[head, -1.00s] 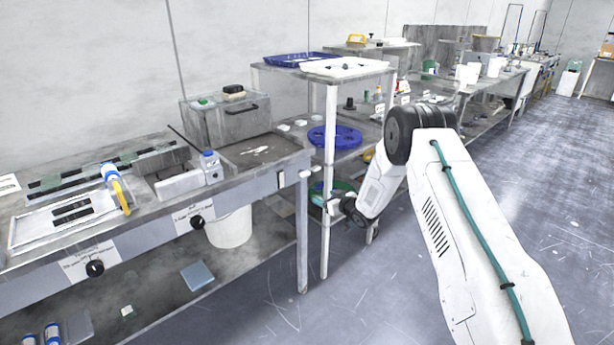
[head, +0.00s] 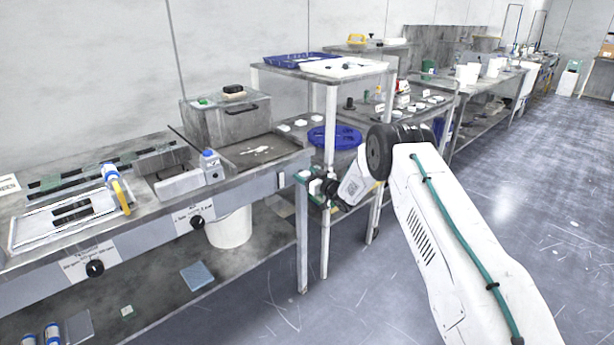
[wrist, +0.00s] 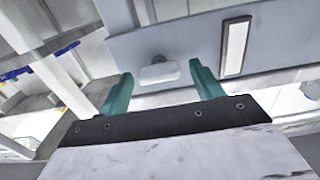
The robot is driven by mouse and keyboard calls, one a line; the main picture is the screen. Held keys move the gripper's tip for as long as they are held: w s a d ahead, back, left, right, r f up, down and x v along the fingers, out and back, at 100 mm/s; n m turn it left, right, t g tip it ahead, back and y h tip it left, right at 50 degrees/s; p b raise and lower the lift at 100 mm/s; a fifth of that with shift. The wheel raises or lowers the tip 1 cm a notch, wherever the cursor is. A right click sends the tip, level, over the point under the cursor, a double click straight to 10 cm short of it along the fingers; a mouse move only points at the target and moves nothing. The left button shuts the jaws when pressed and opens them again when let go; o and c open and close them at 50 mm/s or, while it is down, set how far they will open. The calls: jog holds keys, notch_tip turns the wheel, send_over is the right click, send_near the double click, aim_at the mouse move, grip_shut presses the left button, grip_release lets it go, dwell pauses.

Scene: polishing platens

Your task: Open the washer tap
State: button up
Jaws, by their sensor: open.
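A small white handle (wrist: 158,73), which looks like the tap, sticks out from the grey end panel of the bench in the wrist view. It also shows in the head view at the bench's right end (head: 304,174). My gripper (wrist: 160,84) is open, with one teal finger on each side of the handle in the picture. The handle appears a little beyond the fingertips, and I cannot tell whether anything touches. In the head view my gripper (head: 312,183) is small and dark, close to the bench end, its fingers hard to make out.
The bench front carries two black knobs, left (head: 95,268) and right (head: 196,222). A shelf rack with a blue tray (head: 300,60) on top and a blue round item (head: 335,137) stands just behind my gripper. The floor (head: 400,290) at right is clear.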

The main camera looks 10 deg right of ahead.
jog(key=c, duration=1)
